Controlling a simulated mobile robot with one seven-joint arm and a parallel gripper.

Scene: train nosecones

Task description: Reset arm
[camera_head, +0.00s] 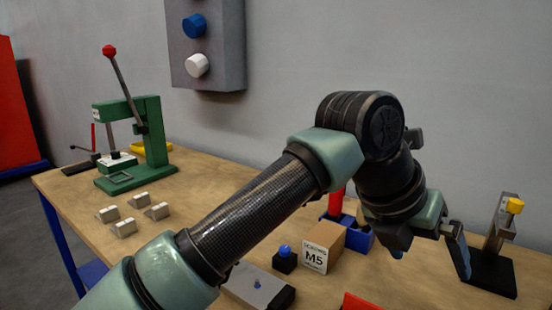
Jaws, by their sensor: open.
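My arm reaches across the middle of the camera_head view, bent at a dark elbow joint, with green-grey and black links. My gripper (429,256) is at the right, above the workbench (190,255). Its two fingers are spread apart with bare bench visible between them, and it holds nothing. The arm hides part of the bench and part of the items behind it.
A green lever press (152,135) stands at the back left, with several small metal blocks (124,227) before it. A cardboard M5 box (323,247) and blue bin (358,236) sit left of my gripper. A black-based fixture (490,272) stands close right.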

